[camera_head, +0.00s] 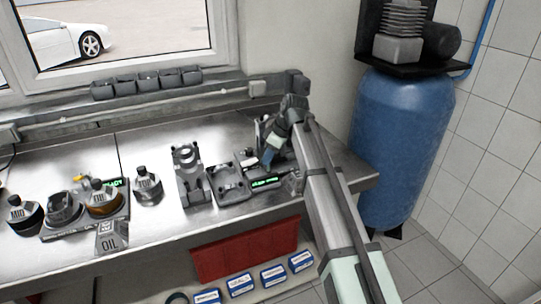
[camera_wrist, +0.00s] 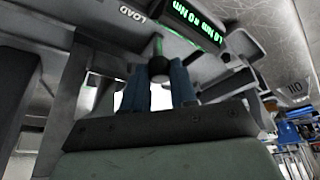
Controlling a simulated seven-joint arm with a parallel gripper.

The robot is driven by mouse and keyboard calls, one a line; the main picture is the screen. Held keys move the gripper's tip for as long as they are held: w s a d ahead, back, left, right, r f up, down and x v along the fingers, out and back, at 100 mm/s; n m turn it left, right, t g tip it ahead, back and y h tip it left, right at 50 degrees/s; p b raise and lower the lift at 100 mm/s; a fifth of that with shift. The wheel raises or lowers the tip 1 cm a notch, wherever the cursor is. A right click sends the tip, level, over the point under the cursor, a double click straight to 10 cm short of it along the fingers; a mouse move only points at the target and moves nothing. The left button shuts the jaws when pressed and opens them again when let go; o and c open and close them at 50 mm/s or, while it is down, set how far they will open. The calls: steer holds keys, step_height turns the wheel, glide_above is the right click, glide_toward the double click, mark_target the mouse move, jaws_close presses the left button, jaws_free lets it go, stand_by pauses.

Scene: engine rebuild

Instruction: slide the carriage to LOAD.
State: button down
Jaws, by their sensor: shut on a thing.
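In the wrist view, the blue fingers of my gripper (camera_wrist: 160,88) are shut around a short dark upright post with a round knob (camera_wrist: 157,66). The post appears to be the carriage's handle; most of the carriage is hidden. A LOAD label (camera_wrist: 131,13) is on a grey surface up and left of the knob. A green-lit display (camera_wrist: 194,22) sits up and right of it. In the head view, my gripper (camera_head: 268,157) is at the right end of the bench, behind the display (camera_head: 266,182). My arm hides much of that station, and the carriage cannot be made out there.
Left of the station stand a grey fixture (camera_head: 189,175) and a grey tray (camera_head: 229,183). Small dark bins (camera_head: 147,82) line the back. A blue tank (camera_head: 400,145) stands beyond the bench's right end.

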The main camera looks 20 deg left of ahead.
steer(key=c, duration=1.2)
jaws_free()
steer(key=shift+s+a, duration=0.2)
steer(key=shift+s, duration=0.1)
steer(key=o, duration=0.3)
steer(key=shift+w, duration=0.15)
steer(key=shift+d, duration=0.1)
steer(key=v, duration=1.3)
steer(key=shift+d+r, duration=0.15)
steer(key=shift+r, duration=0.15)
